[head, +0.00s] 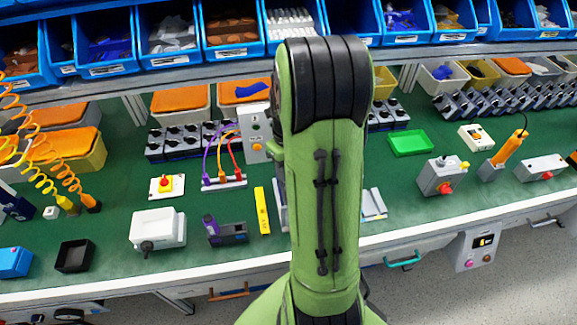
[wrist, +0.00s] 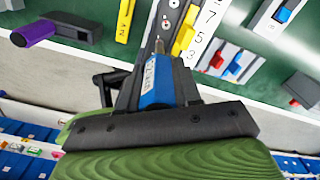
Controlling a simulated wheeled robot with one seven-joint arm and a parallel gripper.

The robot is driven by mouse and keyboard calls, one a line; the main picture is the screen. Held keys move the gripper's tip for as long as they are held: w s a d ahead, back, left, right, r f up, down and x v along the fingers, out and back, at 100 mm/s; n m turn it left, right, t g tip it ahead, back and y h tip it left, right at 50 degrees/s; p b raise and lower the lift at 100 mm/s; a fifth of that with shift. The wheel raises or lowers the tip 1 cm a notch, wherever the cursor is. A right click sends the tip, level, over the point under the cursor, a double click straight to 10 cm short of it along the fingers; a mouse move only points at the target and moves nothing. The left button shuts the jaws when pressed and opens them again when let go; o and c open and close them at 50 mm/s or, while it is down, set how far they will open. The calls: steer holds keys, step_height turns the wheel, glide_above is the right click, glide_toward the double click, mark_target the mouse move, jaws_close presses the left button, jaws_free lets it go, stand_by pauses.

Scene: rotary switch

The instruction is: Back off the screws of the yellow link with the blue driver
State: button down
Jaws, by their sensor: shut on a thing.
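In the wrist view my gripper (wrist: 157,80) is shut on the blue driver (wrist: 157,82), its metal tip pointing up and away from me. A yellow link (wrist: 185,36) sits just right of the tip on a grey terminal block with a white numbered strip (wrist: 203,30). I cannot tell whether the tip touches a screw. In the head view my green arm hides the gripper, the driver and most of the block.
A yellow bar (head: 262,210) and a dark device with a purple part (head: 227,231) lie left of my arm. A grey box with a red knob (head: 440,176) and a green tray (head: 409,143) are to the right. Blue bins (head: 350,22) line the shelf above.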

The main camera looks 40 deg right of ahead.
steer(key=shift+f, duration=0.35)
steer(key=n, duration=0.4)
steer(key=shift+r+n, duration=0.1)
steer(key=shift+n, duration=0.2)
stand_by(0.5)
steer(key=n, duration=0.3)
steer(key=shift+d+n, duration=0.1)
steer(key=shift+n, duration=0.7)
